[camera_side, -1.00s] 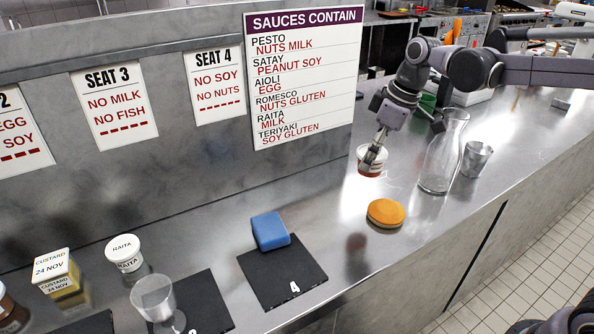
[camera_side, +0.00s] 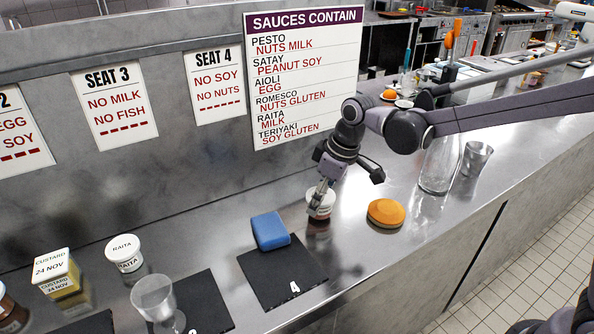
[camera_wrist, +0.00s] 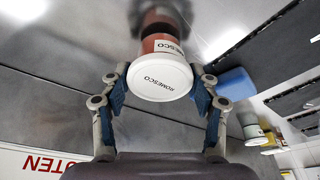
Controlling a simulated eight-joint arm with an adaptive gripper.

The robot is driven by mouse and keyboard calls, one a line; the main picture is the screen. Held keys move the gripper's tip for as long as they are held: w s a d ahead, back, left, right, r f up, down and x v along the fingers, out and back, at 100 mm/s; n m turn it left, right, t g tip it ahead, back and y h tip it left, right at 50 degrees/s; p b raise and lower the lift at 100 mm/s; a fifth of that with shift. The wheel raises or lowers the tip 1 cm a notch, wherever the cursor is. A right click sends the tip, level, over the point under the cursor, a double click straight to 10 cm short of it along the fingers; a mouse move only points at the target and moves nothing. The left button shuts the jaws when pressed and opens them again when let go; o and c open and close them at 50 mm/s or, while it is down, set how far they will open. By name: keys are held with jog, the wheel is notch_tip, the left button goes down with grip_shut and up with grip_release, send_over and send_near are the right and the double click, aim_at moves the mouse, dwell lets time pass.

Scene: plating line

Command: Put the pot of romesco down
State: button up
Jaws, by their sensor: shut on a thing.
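The pot of romesco (camera_side: 321,204) has a white lid and a red-brown body. It is between the blue block and the orange-topped round item, close above or on the steel counter; I cannot tell whether it touches. In the wrist view the lid of the pot (camera_wrist: 160,78) reads ROMESCO, and its reflection shows in the steel beyond it. My gripper (camera_side: 322,192) is shut on the pot from above. In the wrist view the fingers of my gripper (camera_wrist: 162,95) stand on both sides of the lid.
A glass carafe (camera_side: 438,165) and a metal cup (camera_side: 476,158) stand farther right. The wall sign (camera_side: 303,75) lists romesco with nuts and gluten.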

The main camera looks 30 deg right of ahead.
jog(key=shift+f, duration=0.4)
jog(key=shift+f, duration=0.2)
jog(key=o, duration=1.2)
jog(key=v, duration=1.2)
jog(key=shift+s+d+f+m+t+h, duration=0.3)
jog(key=shift+s+d+f+m+t, duration=0.7)
jog(key=shift+s+d, duration=1.3)
jog(key=shift+s+d+f+m+t+h, duration=0.3)
jog(key=shift+s+d+f+m+t, duration=0.75)
jog(key=shift+s, duration=2)
jog(key=shift+s+d+f+m+t+h, duration=0.3)
jog(key=shift+s+d+f+m, duration=0.35)
jog(key=shift+s+d+m, duration=1.3)
